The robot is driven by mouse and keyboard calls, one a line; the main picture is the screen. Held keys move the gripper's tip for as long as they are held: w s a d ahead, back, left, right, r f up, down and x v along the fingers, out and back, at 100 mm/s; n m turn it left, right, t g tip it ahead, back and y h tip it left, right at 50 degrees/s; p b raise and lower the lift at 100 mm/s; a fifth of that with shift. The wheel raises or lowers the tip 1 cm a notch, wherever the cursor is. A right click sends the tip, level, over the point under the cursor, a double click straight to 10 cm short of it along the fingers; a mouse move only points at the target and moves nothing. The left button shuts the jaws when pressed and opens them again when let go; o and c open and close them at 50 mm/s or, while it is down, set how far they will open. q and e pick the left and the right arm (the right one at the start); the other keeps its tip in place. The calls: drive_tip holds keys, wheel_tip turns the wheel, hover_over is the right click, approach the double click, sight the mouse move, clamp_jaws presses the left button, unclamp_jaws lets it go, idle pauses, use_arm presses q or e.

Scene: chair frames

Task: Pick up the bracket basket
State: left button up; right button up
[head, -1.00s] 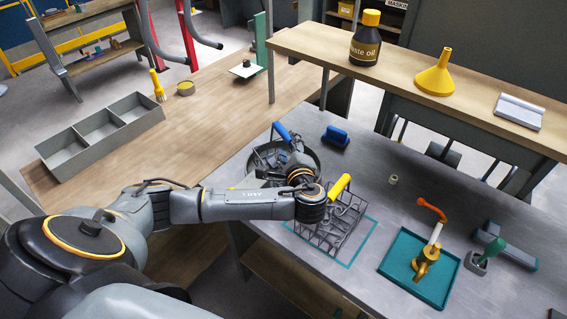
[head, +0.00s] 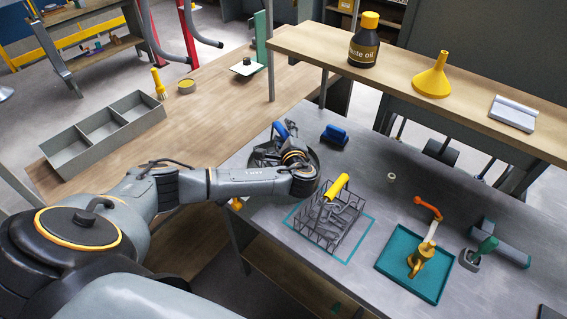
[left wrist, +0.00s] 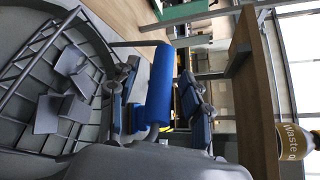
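The bracket basket, a round grey wire basket (left wrist: 38,95) holding flat grey angled pieces, fills the left of the left wrist view. In the head view it stands at the back left of the grey bench, partly hidden by my left wrist. Its blue handle (left wrist: 160,85) shows also in the head view (head: 280,130). My left gripper (left wrist: 158,100) has its fingers apart, one on each side of the blue handle. I cannot tell whether they touch it. In the head view the fingers are mostly hidden. My right gripper is not in view.
A wire basket with a yellow handle (head: 337,187) stands in a teal outline, just right of my left wrist. A blue brush-like block (head: 334,136) is behind. A teal tray (head: 385,261) lies to the right. A raised shelf (head: 455,101) holds a bottle (head: 363,42) and funnel (head: 433,77).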

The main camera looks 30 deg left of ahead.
use_arm(q)
clamp_jaws()
drive_tip(key=shift+r, duration=0.1)
